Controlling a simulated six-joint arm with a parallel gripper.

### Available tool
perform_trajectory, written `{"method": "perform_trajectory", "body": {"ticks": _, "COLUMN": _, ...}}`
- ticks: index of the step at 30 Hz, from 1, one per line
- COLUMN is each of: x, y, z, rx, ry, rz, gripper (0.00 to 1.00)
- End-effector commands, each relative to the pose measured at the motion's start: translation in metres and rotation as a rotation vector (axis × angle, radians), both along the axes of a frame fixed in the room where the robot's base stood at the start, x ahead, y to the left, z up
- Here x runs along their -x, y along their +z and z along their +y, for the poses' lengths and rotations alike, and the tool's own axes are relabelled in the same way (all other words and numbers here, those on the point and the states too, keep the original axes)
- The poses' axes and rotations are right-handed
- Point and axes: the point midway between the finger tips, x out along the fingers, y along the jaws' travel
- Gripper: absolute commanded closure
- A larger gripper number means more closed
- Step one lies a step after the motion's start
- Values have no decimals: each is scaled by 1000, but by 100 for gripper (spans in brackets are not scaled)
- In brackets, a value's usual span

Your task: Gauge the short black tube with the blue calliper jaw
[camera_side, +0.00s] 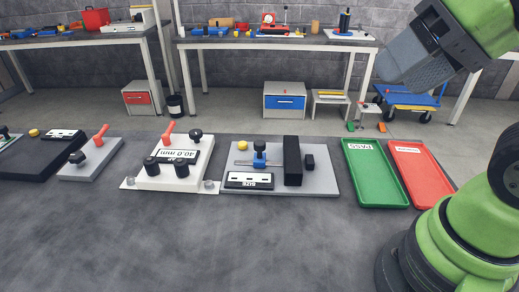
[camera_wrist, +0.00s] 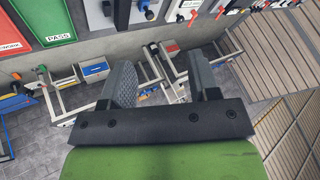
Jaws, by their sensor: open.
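The blue calliper jaw (camera_side: 259,156) stands on a grey plate (camera_side: 232,186) in the side view, behind a black-and-white label marked SIZE. It also shows at the top of the wrist view (camera_wrist: 148,12). A tall black block (camera_side: 292,160) and a small short black piece (camera_side: 309,161) stand right of it. The small piece may be the short black tube; its shape is too small to be sure. My gripper (camera_side: 402,66) is raised high at the upper right, far from the plate. In the wrist view its fingers (camera_wrist: 163,88) are apart with nothing between them.
A green PASS tray (camera_side: 374,201) and a red tray (camera_side: 420,202) lie right of the plate. A white fixture reading 40.0 mm (camera_side: 172,184) stands left of it, with other fixtures further left. The front of the table is clear.

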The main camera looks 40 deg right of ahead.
Motion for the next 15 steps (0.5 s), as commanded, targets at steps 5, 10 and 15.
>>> {"method": "perform_trajectory", "body": {"ticks": 5, "x": -27, "y": 10, "z": -2, "rx": -15, "ry": -39, "rz": 66, "gripper": 44}}
{"method": "perform_trajectory", "body": {"ticks": 10, "x": -83, "y": 16, "z": -6, "rx": -41, "ry": -126, "rz": 189, "gripper": 44}}
{"method": "perform_trajectory", "body": {"ticks": 15, "x": -145, "y": -1, "z": -11, "rx": -59, "ry": -227, "rz": 312, "gripper": 44}}
